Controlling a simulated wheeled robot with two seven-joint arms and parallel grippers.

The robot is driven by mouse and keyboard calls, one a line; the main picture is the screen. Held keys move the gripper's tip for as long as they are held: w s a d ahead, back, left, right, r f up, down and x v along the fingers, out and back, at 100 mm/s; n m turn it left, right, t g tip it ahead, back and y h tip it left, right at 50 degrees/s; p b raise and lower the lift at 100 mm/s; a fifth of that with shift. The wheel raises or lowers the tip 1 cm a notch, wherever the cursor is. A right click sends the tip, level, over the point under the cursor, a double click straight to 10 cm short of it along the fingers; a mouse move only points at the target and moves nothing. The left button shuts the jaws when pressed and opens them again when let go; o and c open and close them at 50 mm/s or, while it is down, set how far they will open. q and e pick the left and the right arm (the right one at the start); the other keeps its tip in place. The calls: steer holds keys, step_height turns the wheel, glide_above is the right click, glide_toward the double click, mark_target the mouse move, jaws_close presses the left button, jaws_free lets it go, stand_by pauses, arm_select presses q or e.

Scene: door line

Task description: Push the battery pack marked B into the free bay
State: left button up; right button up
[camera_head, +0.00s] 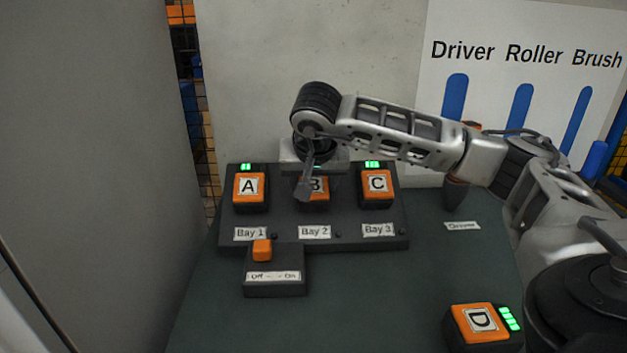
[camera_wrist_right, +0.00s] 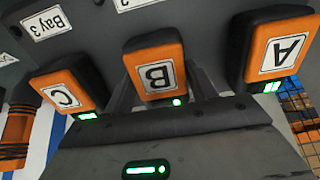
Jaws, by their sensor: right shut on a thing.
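Pack B (camera_head: 318,189) is an orange and black battery pack at Bay 2 of the dark charging dock (camera_head: 340,240), between packs A (camera_head: 249,186) and C (camera_head: 377,184). My right gripper (camera_head: 313,182) comes down from above and is shut on pack B, partly covering it in the head view. In the right wrist view pack B (camera_wrist_right: 157,73) shows upside down between the fingers, with one small green light. How deep it sits in the bay I cannot tell. Pack D (camera_head: 480,322) lies on the table at the front right. My left gripper is not in view.
An orange switch (camera_head: 262,250) marked Off and On sits on a box at the dock's front. A dark upright tool (camera_head: 455,190) stands behind the Driver label, partly hidden by my right arm. The table (camera_head: 370,300) is clear between the switch box and pack D.

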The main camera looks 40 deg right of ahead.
steer(key=o, duration=1.2)
steer(key=shift+c, duration=0.2)
steer(key=shift+a+r, duration=0.1)
steer(key=shift+r, duration=0.05)
arm_select(q)
steer(key=p, duration=0.1)
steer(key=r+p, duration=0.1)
steer(key=p, duration=0.1)
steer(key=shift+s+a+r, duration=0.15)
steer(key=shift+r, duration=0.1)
arm_select(e)
steer(key=v, duration=1.5)
steer(key=shift+s+r, duration=0.15)
steer(key=shift+r, duration=0.1)
steer(key=shift+a, duration=0.1)
